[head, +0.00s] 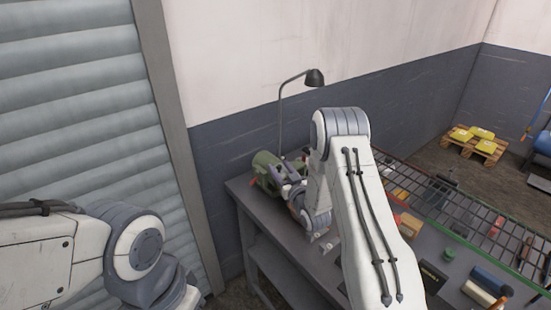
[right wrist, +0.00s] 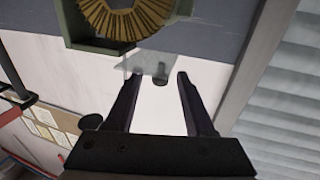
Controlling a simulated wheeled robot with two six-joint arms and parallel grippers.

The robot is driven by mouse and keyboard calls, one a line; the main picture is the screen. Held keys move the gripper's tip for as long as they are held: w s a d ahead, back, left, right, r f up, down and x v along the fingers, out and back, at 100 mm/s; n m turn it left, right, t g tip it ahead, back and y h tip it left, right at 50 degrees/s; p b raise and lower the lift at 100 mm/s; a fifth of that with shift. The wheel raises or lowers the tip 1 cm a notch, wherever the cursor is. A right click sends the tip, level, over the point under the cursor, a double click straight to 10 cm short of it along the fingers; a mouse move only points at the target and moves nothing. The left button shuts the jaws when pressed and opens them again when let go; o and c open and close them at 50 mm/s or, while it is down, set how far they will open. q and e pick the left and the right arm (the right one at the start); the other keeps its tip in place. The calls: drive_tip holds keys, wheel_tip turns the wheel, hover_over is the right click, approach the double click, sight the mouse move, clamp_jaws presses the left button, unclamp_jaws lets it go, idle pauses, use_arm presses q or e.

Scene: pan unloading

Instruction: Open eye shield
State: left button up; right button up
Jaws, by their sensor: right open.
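The green bench grinder (head: 266,168) stands at the far left corner of the workbench, partly hidden by my right arm. In the right wrist view its round bristle wheel (right wrist: 122,18) sits in a green housing (right wrist: 88,42). A clear eye shield (right wrist: 140,63) juts from the housing, with a small dark knob or end (right wrist: 161,76) at its edge. My right gripper (right wrist: 158,78) is open, its fingertips on either side of the shield's edge near the dark knob. Contact cannot be told. My left arm shows at the lower left of the head view, but its gripper is out of frame.
A black desk lamp (head: 314,78) rises behind the grinder. A wire rack (head: 440,205) and several tools and blocks lie on the workbench (head: 243,190) to the right. A roller shutter (head: 75,120) is at left. A pallet (head: 468,146) with yellow items stands at far right.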

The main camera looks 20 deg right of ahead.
sight(278, 165)
drive_tip(key=shift+w+a+p, duration=0.2)
drive_tip(key=shift+w+p, duration=0.3)
drive_tip(key=shift+w, duration=1.6)
clamp_jaws()
